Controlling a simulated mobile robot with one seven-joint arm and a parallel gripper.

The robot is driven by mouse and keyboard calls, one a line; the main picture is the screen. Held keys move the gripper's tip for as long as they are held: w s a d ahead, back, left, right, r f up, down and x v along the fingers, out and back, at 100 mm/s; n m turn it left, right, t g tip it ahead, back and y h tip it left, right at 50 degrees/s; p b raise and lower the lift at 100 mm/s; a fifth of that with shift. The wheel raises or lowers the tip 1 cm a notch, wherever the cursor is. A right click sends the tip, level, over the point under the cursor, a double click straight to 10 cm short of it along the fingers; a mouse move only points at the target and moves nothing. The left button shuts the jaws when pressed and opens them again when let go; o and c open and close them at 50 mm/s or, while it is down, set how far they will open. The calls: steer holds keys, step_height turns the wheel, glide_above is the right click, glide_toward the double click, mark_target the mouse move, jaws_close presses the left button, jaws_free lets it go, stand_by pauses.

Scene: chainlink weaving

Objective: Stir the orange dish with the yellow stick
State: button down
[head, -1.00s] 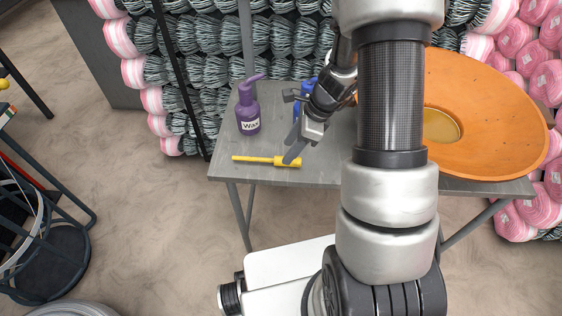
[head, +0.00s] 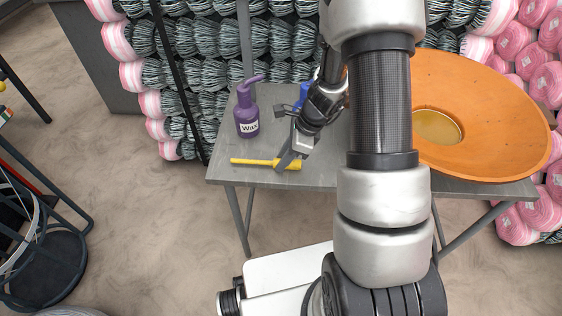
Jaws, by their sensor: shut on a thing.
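The yellow stick (head: 252,161) lies along the front edge of the grey table, its thicker end to the right. My gripper (head: 284,163) is down at that thicker end, with its fingers shut on the stick. The stick appears level and at the table top; I cannot tell if it is lifted at all. The large orange dish (head: 490,135) stands on the right side of the table, with a gold-coloured round area (head: 437,127) in its middle. My arm hides the dish's left part.
A purple wax pump bottle (head: 247,112) stands behind the stick on the table (head: 225,172). A blue object (head: 308,97) is partly hidden behind my gripper. Racks of grey and pink yarn-like bundles (head: 190,80) stand behind the table. A dark stool-like frame is at left.

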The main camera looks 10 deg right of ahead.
step_height(320, 180, up, 10)
steer(key=p, duration=0.3)
